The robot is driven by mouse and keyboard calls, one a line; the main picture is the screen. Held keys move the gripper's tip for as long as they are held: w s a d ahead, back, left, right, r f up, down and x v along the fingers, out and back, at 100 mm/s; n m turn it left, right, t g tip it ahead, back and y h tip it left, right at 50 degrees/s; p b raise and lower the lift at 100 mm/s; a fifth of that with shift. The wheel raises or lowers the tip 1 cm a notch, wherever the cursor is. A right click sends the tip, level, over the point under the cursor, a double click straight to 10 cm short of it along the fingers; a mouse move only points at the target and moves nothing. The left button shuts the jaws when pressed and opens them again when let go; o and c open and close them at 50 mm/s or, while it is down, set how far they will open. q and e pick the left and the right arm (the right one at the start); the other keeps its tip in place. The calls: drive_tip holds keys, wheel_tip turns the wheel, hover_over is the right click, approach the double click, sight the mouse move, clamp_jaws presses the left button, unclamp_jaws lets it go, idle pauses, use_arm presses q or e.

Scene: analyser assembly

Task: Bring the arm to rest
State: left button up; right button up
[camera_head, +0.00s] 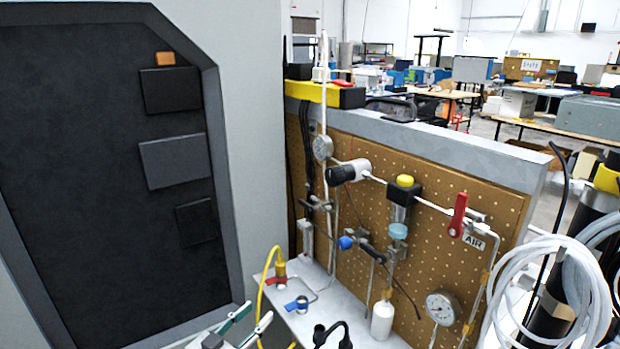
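My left gripper (259,311) shows at the bottom edge, left of centre. Its two slim fingers, dark green and pale, point up and right with a gap between them. Nothing shows between the fingers. Most of the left arm is below the picture. My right gripper is not in view. The fingers are left of a yellow hose (262,300) and in front of the lower part of a large dark panel (90,180); I cannot tell whether they touch anything.
A brown pegboard (440,255) carries gauges, pipes and a red-handled valve (458,214). A white bottle (382,320) stands before it. A blue-handled valve (297,305) sits near the gripper. Coiled white hose (520,285) fills the right side.

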use_arm(q)
drive_tip(key=s+a+f+g+y, duration=0.1)
drive_tip(key=s+f, duration=0.5)
drive_tip(key=s, duration=0.3)
drive_tip(key=s+a+f+g+y, duration=0.1)
drive_tip(key=s+f+g+y, duration=0.1)
drive_tip(key=s+f, duration=0.4)
drive_tip(key=s+a+f+n+g+y, duration=0.1)
drive_tip(key=s+f, duration=0.5)
drive_tip(key=s, duration=0.7)
drive_tip(key=shift+a+g+y, duration=0.3)
drive_tip(key=shift+a+y, duration=0.2)
drive_tip(key=shift+a, duration=0.1)
